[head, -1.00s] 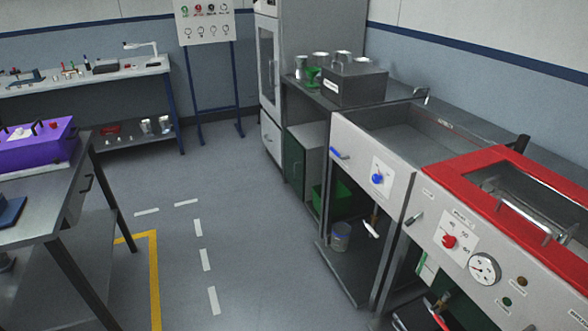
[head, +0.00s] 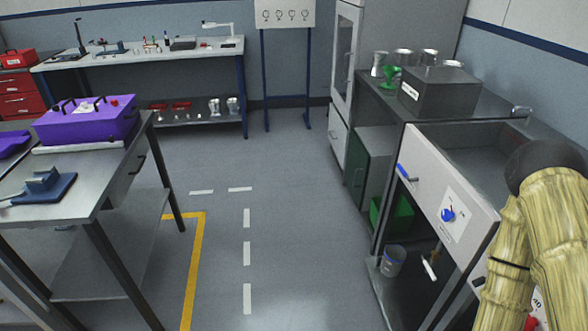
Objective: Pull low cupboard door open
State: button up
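The low cupboard (head: 374,143) stands under the dark bench, right of the tall cabinet. My arm (head: 545,240), in a yellowish cover, fills the lower right of the head view, in front of the sink unit and well apart from the cupboard. My gripper's fingers do not show.
The sink unit (head: 434,165) with a blue knob stands at right, nearer than the cupboard. A green bin (head: 391,213) and a bucket (head: 392,261) sit low there. A steel table (head: 75,192) stands at left. The floor (head: 290,215) between is clear.

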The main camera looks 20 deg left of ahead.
aim_at(358, 160)
jog(key=u, duration=0.95)
jog(key=i, duration=1.15)
jog(key=u, duration=0.3)
jog(key=i, duration=1.7)
jog(key=z, duration=0.75)
jog(key=i, duration=0.6)
jog(key=z, duration=0.35)
